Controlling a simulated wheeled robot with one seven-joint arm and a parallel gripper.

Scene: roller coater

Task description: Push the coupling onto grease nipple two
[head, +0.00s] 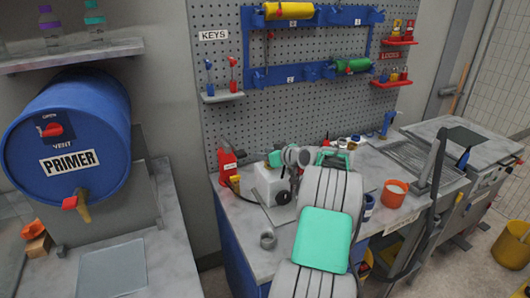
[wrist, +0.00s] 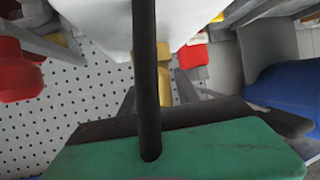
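My gripper (wrist: 159,92) shows in the wrist view as a green palm with two dark fingers. A brass-coloured piece (wrist: 165,88), apparently the coupling, sits between the fingers, and they look closed on it. A black hose (wrist: 147,75) runs upright close before the camera and covers part of this. In the head view my gripper's green body (head: 275,158) is over the back of the white block (head: 268,183); its fingertips are too small to make out. The white block also fills the top of the wrist view (wrist: 195,15). I cannot make out grease nipple two.
A red labelled stand (head: 228,168) is left of the white block. A grey ring (head: 268,240) lies on the bench front. An orange-rimmed cup (head: 394,193) stands right of my arm. The blue primer drum (head: 75,120) is at the left. The pegboard (head: 235,50) rises behind.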

